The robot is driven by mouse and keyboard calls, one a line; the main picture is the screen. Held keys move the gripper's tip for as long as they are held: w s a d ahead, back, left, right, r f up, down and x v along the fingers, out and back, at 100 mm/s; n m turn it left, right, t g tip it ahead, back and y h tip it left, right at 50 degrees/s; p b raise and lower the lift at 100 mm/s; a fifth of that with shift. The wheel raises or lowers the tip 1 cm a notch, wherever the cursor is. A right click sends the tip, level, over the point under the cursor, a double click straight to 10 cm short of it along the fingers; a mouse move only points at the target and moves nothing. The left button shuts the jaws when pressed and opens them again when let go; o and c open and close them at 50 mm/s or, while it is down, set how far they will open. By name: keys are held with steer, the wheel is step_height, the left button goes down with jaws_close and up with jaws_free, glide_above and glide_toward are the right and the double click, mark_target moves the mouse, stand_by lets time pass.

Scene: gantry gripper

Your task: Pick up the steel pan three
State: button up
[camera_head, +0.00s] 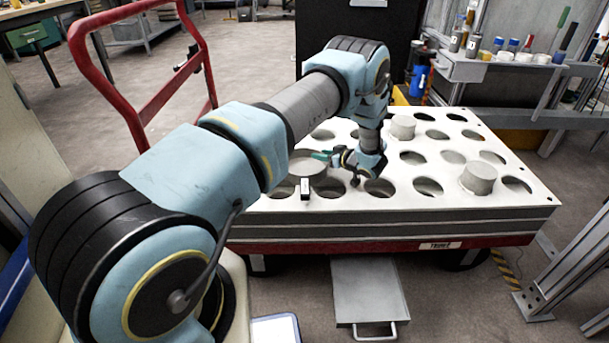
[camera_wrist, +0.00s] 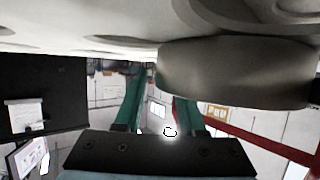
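A round grey steel pan (camera_head: 307,167) stands at the left part of the white perforated board, close to my gripper. It fills the upper right of the wrist view as a wide, low metal cylinder (camera_wrist: 238,78) against the pale board surface. My gripper (camera_head: 324,157) is low over the board, just right of the pan. Its two green fingers (camera_wrist: 160,98) stand apart, with a clear gap and nothing held between them. The pan overlaps the tip of the right finger in the wrist view; I cannot tell whether they touch. Which pan is number three does not show.
Two more grey cylinders stand on the board (camera_head: 343,207), one at the back (camera_head: 403,127) and one at the right (camera_head: 478,178). Round holes cover the board. A red cart handle (camera_head: 135,105) rises at left. A bench with bottles (camera_head: 500,66) stands behind.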

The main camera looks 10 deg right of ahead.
steer(key=shift+c, duration=0.2)
jaws_close()
steer(key=shift+s+f, duration=0.1)
stand_by(1.0)
